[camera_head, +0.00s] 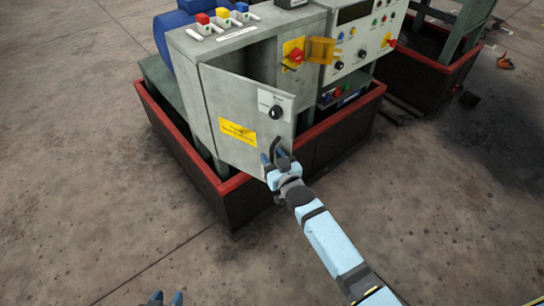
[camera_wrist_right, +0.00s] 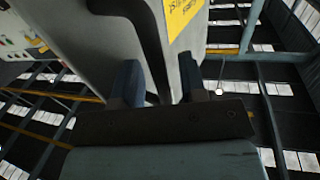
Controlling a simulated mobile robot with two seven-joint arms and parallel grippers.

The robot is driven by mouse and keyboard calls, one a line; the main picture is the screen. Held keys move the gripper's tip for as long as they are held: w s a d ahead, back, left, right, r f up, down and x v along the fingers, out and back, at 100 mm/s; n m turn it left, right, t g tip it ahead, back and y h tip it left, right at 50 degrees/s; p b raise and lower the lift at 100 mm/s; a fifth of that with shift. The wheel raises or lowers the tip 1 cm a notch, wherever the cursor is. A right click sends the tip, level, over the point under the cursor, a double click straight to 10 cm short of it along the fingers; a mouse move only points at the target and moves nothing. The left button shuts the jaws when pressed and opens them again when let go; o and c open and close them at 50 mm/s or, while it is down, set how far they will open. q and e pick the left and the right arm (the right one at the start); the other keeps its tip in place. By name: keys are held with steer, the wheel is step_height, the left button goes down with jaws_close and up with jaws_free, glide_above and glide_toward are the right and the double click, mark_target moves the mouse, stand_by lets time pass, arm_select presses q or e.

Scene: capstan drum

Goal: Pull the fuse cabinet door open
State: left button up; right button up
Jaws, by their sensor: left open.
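The fuse cabinet door (camera_head: 230,110) is a grey panel with a black knob (camera_head: 276,112) and a yellow label (camera_head: 238,131). It stands swung outward at an angle, its free edge to the right, with a dark gap behind it. My right gripper (camera_head: 274,157) is at the dark door handle (camera_head: 280,144) near the lower free corner. In the right wrist view, the handle (camera_wrist_right: 150,35) runs down between my right fingers (camera_wrist_right: 160,85), which stand apart; whether they clamp it is unclear. My left gripper (camera_head: 165,299) is open and empty at the bottom edge.
The cabinet stands in a dark tray with a red rim (camera_head: 185,155). A control panel (camera_head: 362,40) with buttons and an orange flap (camera_head: 320,50) is to the right of the door. The concrete floor (camera_head: 110,190) in front and left is clear.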

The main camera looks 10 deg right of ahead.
steer(key=v, duration=1.3)
steer(key=shift+s, duration=0.25)
steer(key=shift+d, duration=0.1)
